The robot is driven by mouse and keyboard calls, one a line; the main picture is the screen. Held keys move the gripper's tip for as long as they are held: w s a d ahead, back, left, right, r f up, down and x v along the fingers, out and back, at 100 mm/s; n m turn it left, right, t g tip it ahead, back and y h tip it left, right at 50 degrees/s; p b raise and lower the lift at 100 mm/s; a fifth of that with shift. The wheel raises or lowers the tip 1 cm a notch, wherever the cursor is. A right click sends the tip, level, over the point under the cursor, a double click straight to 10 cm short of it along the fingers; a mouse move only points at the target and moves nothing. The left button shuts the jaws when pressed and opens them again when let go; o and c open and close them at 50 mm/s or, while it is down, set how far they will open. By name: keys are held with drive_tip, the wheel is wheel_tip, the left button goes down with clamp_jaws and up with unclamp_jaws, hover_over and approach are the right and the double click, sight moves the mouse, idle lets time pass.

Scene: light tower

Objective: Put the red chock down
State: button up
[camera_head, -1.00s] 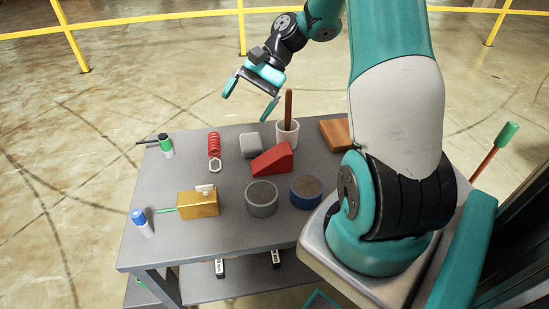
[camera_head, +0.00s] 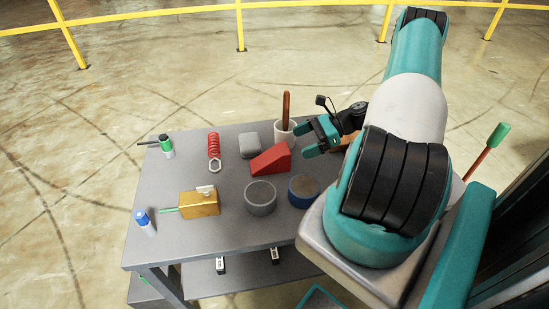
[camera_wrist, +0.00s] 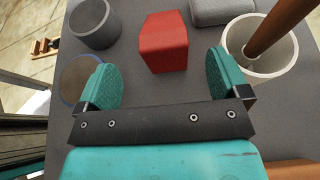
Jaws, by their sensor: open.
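The red chock (camera_head: 270,159) is a wedge sitting on the grey table (camera_head: 235,228), near its middle. In the wrist view the red chock (camera_wrist: 163,42) lies just beyond and between my fingertips, not held. My gripper (camera_head: 307,140) is open and empty, to the right of the chock and apart from it. In the wrist view my gripper (camera_wrist: 160,78) shows two teal fingers spread wide. The chock's underside is hidden.
A white cup (camera_head: 284,132) with a brown handle stands behind the chock. A grey cylinder (camera_head: 261,197) and a blue-sided cylinder (camera_head: 303,190) stand in front. A grey block (camera_head: 249,145), a red spring (camera_head: 214,147) and a gold box (camera_head: 199,203) are further left.

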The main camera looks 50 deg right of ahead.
sight(279, 150)
drive_tip(key=p+x, duration=0.2)
drive_tip(key=x, duration=0.6)
drive_tip(key=shift+w+f, duration=0.15)
drive_tip(key=shift+f, duration=0.05)
drive_tip(key=c, duration=1.4)
drive_tip(key=shift+r, duration=0.1)
